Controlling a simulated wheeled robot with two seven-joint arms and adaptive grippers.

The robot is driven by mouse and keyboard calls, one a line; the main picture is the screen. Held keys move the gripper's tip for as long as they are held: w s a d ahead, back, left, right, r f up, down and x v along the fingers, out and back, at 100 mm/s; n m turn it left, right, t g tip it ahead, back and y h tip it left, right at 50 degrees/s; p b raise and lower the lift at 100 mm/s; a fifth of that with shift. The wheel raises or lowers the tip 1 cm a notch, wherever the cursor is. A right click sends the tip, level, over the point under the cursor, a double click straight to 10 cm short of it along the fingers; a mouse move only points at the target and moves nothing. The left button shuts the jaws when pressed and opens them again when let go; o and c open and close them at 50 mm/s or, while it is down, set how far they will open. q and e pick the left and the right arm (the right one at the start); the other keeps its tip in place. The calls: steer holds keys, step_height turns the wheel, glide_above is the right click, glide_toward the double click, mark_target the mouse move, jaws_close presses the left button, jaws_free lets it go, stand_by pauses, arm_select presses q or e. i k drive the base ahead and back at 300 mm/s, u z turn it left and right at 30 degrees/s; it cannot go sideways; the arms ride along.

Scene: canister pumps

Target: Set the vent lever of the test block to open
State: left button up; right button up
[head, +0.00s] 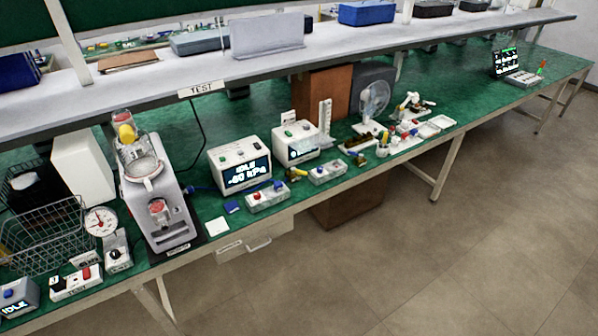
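A small grey block (118,258) with a black knob stands near the front edge at the lower left, and a round white dial gauge (100,221) with a red needle rises beside it. This looks like the test block, but its label is too small to read. I cannot make out the vent lever or its setting. Neither of my grippers shows in the head view.
A wire basket (45,236) stands left of the gauge. A tall grey machine (155,195) stands close on its right. A display unit (240,170) reading IDLE and -60 kPa is further right. A shelf (330,55) overhangs the green bench. The floor in front is clear.

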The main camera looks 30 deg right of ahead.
mark_target(293, 169)
steer(key=z, duration=0.6)
steer(key=i, duration=0.5)
steer(key=z, duration=0.8)
steer(key=i, duration=0.75)
steer(key=u, duration=0.75)
steer(key=i, duration=0.45)
steer(key=u, duration=0.5)
